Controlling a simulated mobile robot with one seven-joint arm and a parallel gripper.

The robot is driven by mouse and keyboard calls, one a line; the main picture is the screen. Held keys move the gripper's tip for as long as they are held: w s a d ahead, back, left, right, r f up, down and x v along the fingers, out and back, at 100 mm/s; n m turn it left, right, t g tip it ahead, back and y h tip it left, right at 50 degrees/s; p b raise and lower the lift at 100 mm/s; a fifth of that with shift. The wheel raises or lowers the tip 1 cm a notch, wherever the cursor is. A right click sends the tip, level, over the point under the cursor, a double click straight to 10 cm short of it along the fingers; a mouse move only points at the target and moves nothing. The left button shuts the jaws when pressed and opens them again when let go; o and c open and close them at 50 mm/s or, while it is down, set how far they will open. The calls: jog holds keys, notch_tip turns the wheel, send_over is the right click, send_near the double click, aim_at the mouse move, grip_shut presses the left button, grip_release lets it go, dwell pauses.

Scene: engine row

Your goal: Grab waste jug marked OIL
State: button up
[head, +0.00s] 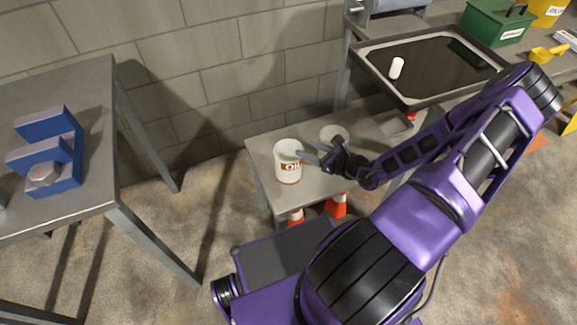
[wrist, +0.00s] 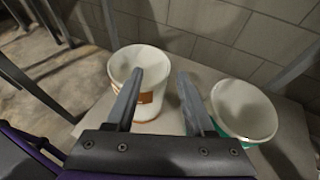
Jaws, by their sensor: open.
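The waste jug marked OIL (head: 288,168) is a white, open-topped container with a brown label, upright on a low grey table. In the wrist view the OIL jug (wrist: 152,104) stands ahead and to the left, partly behind my left finger. My gripper (head: 308,152) is open and empty, with its fingers pointing at the jug from the right in the head view. In the wrist view my gripper (wrist: 160,76) has a clear gap between its fingers. I cannot tell whether a finger touches the jug.
A second white container (wrist: 243,112) with a green label stands right of the OIL jug; in the head view it (head: 331,132) is partly behind my gripper. Orange cones (head: 337,206) stand under the low table (head: 262,149). A block wall is behind. A black tray (head: 430,68) sits higher right.

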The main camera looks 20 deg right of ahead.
aim_at(292, 142)
jog(key=shift+d+b+x, duration=0.1)
jog(key=shift+b+x, duration=0.2)
jog(key=shift+x, duration=1.3)
jog(key=shift+d+b+x, duration=0.15)
jog(key=shift+b+x, duration=0.1)
jog(key=shift+x, duration=1.35)
jog(key=shift+f, duration=0.2)
grip_shut()
